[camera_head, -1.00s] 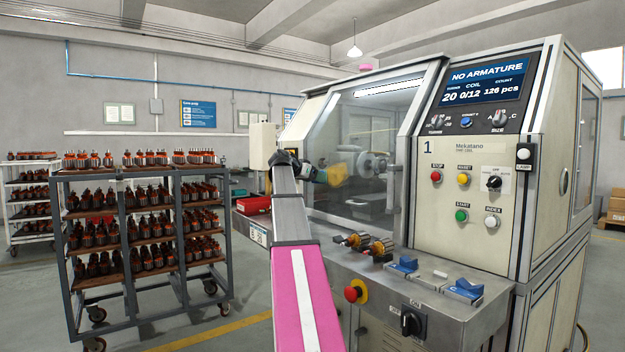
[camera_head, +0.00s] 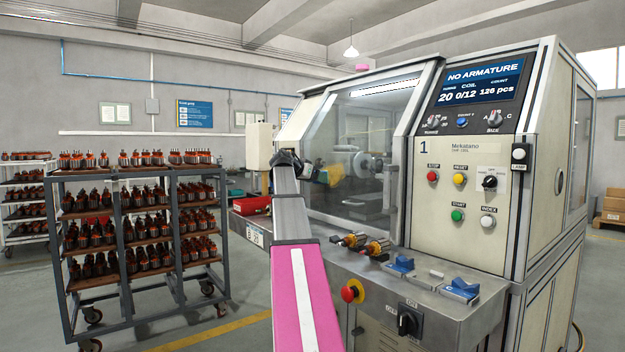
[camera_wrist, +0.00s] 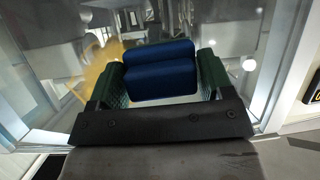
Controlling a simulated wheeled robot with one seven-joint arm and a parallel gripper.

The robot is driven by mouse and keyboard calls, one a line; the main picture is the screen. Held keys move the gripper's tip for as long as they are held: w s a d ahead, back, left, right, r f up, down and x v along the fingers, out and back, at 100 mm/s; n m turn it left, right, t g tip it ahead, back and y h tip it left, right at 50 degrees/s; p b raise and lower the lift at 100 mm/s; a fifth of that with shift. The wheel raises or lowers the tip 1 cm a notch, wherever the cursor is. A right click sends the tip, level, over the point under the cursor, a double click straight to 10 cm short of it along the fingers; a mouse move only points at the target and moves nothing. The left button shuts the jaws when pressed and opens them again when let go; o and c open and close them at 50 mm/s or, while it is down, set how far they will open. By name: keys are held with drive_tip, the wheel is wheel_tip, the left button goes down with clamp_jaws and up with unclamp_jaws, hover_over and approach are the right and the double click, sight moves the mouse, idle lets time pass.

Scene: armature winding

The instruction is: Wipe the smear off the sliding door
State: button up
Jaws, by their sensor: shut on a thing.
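The sliding door (camera_head: 358,130) of the machine is a large clear pane in a pale frame, and it looks closed. A yellowish smear (camera_head: 330,174) shows on its lower left part; in the wrist view it is a tan streak (camera_wrist: 97,78) left of my fingers. My gripper (camera_wrist: 160,78) has green fingertips shut on a folded blue cloth (camera_wrist: 160,80), held facing the pane. In the head view my gripper (camera_head: 303,168) is just left of the smear. I cannot tell whether the cloth touches the glass.
A steel ledge below the door holds armatures (camera_head: 375,248), blue blocks (camera_head: 461,288) and a red emergency button (camera_head: 352,291). The control panel (camera_head: 465,180) stands right of the door. A cart (camera_head: 63,260) with several armatures stands at left. A red box (camera_head: 250,206) is behind my arm.

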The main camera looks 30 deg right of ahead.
drive_tip(key=shift+s+d, duration=0.2)
drive_tip(key=shift+s, duration=1.95)
drive_tip(key=shift+s+d, duration=0.25)
drive_tip(key=shift+s, duration=1.9)
drive_tip(key=shift+s+d, duration=0.2)
drive_tip(key=shift+s, duration=1.95)
drive_tip(key=shift+r, duration=0.9)
drive_tip(key=shift+w+a, duration=0.15)
drive_tip(key=shift+w, duration=0.85)
drive_tip(key=shift+w+a, duration=0.15)
drive_tip(key=shift+w, duration=0.8)
drive_tip(key=shift+w+a, duration=0.15)
drive_tip(key=shift+w, duration=2.7)
drive_tip(key=shift+w+a, duration=0.15)
drive_tip(key=shift+w, duration=2.7)
drive_tip(key=shift+r, duration=0.85)
drive_tip(key=shift+s+f, duration=0.1)
drive_tip(key=shift+s, duration=1.8)
drive_tip(key=shift+s+d, duration=0.25)
drive_tip(key=shift+s, duration=1.7)
drive_tip(key=shift+s+d, duration=0.2)
drive_tip(key=shift+s, duration=1.75)
